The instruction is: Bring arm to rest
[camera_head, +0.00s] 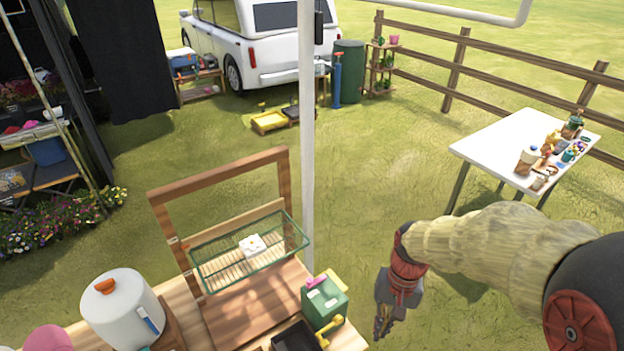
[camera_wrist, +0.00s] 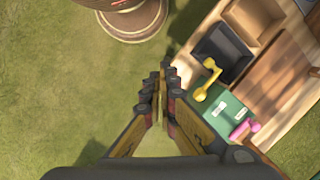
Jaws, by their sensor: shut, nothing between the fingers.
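My gripper (camera_head: 384,322) hangs at the end of my arm in the head view, to the right of the wooden stand and out over the grass. In the wrist view my gripper (camera_wrist: 164,82) shows its fingers together with nothing between them. The arm comes in from the right edge, wrapped in a pale shaggy cover. Below the gripper in the wrist view is mostly grass, with the stand's edge to the right.
The wooden stand (camera_head: 235,310) holds a wire basket (camera_head: 203,272), a white canister (camera_head: 122,310), and a green box (camera_head: 325,302) close left of my gripper. A pole (camera_head: 307,120) rises behind it. A white table (camera_head: 490,148) stands at right. Grass between is clear.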

